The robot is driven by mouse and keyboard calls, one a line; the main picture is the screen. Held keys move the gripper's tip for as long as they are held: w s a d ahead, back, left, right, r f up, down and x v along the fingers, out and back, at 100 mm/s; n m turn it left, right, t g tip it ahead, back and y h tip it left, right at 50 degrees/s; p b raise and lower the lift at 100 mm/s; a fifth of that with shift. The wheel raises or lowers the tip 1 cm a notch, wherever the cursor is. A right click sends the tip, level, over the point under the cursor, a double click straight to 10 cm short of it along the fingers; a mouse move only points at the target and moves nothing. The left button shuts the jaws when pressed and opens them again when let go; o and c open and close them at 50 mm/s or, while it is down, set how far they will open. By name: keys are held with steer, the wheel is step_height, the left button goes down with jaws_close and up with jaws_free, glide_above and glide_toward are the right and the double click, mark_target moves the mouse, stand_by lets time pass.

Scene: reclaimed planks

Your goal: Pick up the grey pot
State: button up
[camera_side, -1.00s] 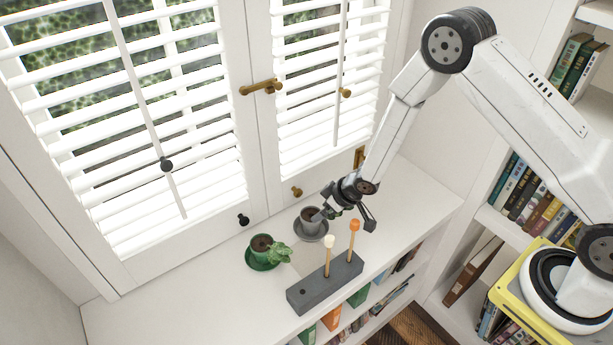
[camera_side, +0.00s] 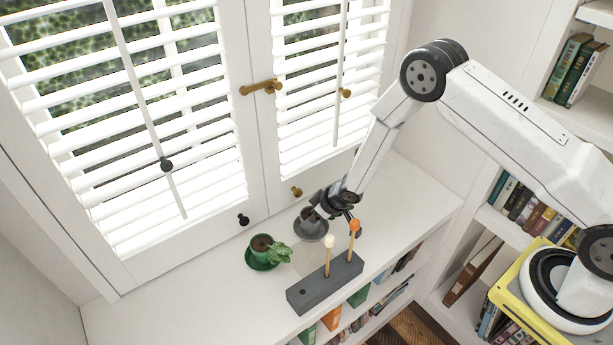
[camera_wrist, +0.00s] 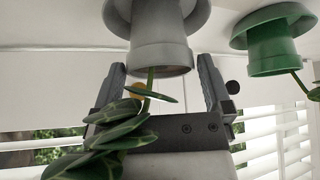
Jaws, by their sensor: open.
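The grey pot (camera_wrist: 161,48) holds a plant with dark green leaves (camera_wrist: 105,138) and stands on a grey saucer (camera_side: 312,236) on the white shelf by the window. The wrist view shows it upside down, with its rim close to and roughly between the two fingers of my gripper (camera_wrist: 162,72). The fingers are spread apart; whether either touches the pot I cannot tell. In the side view my gripper (camera_side: 330,212) is low at the pot and hides much of it.
A green pot (camera_side: 261,246) with a plant stands on a green saucer to the left. A dark grey block (camera_side: 312,290) holding two upright sticks, one white-tipped (camera_side: 328,243) and one orange-tipped (camera_side: 355,229), lies in front. Window shutters (camera_side: 140,120) stand behind. The shelf's left end is clear.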

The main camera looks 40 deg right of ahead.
steer(key=shift+w+a+f, duration=0.1)
steer(key=shift+w+f, duration=0.15)
steer(key=shift+f, duration=0.15)
jaws_close()
stand_by(0.4)
steer(key=shift+r, duration=0.15)
step_height(320, 180, up, 10)
stand_by(0.7)
stand_by(0.7)
steer(key=shift+r, duration=1.4)
